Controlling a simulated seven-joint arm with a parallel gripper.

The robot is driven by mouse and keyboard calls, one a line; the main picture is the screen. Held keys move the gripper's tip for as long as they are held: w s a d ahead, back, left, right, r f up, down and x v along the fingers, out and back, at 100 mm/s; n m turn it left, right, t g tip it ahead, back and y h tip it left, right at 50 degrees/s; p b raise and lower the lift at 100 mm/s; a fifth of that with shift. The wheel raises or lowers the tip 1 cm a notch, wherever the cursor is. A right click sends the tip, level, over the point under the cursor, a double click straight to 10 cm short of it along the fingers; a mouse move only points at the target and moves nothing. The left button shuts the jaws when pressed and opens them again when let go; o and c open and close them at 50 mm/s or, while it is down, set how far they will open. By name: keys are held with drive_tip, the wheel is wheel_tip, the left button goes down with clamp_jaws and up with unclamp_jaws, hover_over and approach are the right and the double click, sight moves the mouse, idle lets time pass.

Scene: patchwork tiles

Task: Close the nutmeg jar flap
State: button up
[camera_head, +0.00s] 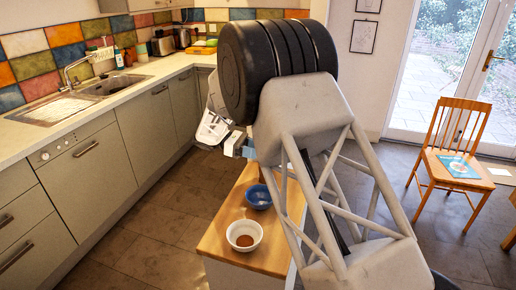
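My gripper (240,147) is in the upper middle, left of my large arm, above the far end of a small wooden-topped unit (215,242). Its fingers are small and partly hidden by my arm, so I cannot tell whether they are open or shut, or whether they touch anything. I cannot make out a nutmeg jar or its flap. My arm covers much of the unit's far and right parts.
A white bowl (244,235) with brown contents and a blue bowl (258,196) stand on the wooden top. A counter (120,95) with a sink (100,87) runs along the left. A wooden chair (457,155) stands at right. Tiled floor lies between.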

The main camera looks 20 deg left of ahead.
drive_tip(key=shift+r, duration=0.1)
drive_tip(key=r+y, duration=0.1)
drive_tip(key=y, duration=0.1)
drive_tip(key=d+r+y, duration=0.1)
drive_tip(key=y, duration=0.1)
drive_tip(key=shift+d+r, duration=0.2)
drive_tip(key=y, duration=0.1)
drive_tip(key=d+r+y, duration=0.1)
drive_tip(key=y, duration=0.1)
drive_tip(key=shift+d+r+y, duration=0.15)
drive_tip(key=shift+d+y, duration=0.1)
drive_tip(key=shift+y, duration=0.05)
drive_tip(key=d+y, duration=0.1)
drive_tip(key=y, duration=0.1)
drive_tip(key=d+r+y, duration=0.1)
drive_tip(key=y, duration=0.1)
drive_tip(key=shift+d+y, duration=0.3)
drive_tip(key=shift+d, duration=0.1)
wheel_tip(320, 180, up, 8)
drive_tip(key=d+y, duration=0.3)
drive_tip(key=y, duration=0.1)
drive_tip(key=s+d+r+m, duration=0.2)
drive_tip(key=s+d, duration=0.2)
drive_tip(key=d, duration=0.3)
drive_tip(key=s+d+r+m, duration=0.2)
drive_tip(key=s+d, duration=0.3)
drive_tip(key=d, duration=0.3)
drive_tip(key=shift+s+m+t+y, duration=0.15)
drive_tip(key=shift+m+t+y, duration=0.2)
drive_tip(key=shift+m, duration=0.25)
